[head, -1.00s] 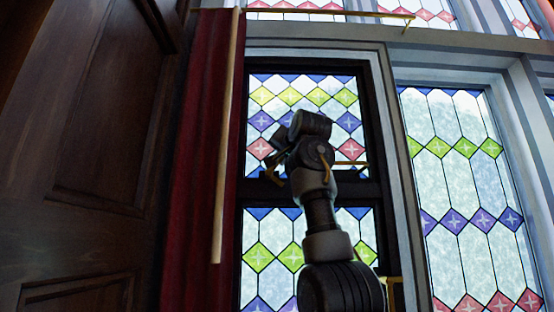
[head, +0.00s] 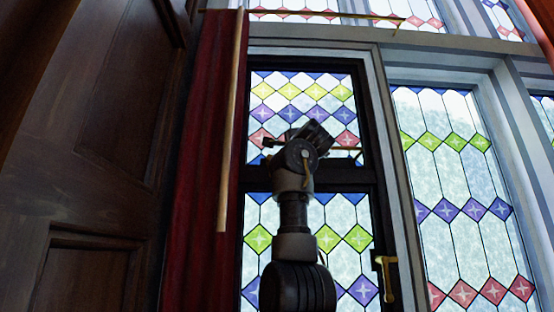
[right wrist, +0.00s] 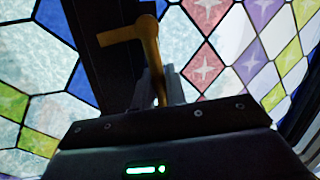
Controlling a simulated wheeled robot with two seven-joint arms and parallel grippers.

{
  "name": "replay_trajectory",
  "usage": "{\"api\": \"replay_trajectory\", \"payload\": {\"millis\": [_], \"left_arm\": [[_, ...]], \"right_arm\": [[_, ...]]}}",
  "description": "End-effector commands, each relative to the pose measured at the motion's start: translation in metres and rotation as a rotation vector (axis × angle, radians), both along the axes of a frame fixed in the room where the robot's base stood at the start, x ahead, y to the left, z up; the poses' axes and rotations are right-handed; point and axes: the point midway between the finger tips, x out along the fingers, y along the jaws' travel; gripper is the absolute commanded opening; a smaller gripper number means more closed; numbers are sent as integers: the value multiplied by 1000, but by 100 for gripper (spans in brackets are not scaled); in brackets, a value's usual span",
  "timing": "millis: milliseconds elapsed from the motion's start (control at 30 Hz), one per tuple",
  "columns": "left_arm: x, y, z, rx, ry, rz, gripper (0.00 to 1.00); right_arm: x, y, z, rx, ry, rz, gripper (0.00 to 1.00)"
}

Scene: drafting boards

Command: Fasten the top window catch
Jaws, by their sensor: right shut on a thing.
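In the right wrist view, a brass window catch handle (right wrist: 148,45) stands against a dark window frame bar, with a short arm reaching left at its top. My right gripper (right wrist: 160,88) is shut on the lower part of this handle. In the head view my right gripper (head: 316,134) is in front of the upper leaded window, just above the dark middle bar. Its own wrist hides its fingers and most of the catch there. My left gripper is in neither view.
A second brass handle (head: 386,275) is on the lower right of the dark window frame. A red curtain (head: 200,150) with a pale hanging rod (head: 229,150) is left of the window. A dark wood panel (head: 90,130) fills the left. A brass rail (head: 300,14) runs above.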

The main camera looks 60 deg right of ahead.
Motion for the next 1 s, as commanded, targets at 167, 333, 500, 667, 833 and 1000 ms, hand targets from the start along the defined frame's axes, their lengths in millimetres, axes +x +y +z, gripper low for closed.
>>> {"api": "replay_trajectory", "payload": {"millis": [167, 333, 500, 667, 833, 1000], "left_arm": [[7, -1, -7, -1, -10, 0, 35], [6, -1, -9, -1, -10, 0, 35], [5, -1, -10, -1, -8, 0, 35], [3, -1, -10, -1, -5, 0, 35], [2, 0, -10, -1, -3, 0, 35], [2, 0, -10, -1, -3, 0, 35]], "right_arm": [[1, 0, -7, 48, -67, 2, 0], [2, 1, -8, 73, -106, 4, 0], [2, 1, -9, 86, -122, 4, 0], [3, 0, -10, 89, -126, 5, 0], [3, 0, -10, 91, -124, 4, 0], [3, 1, -10, 89, -124, 5, 30]]}}
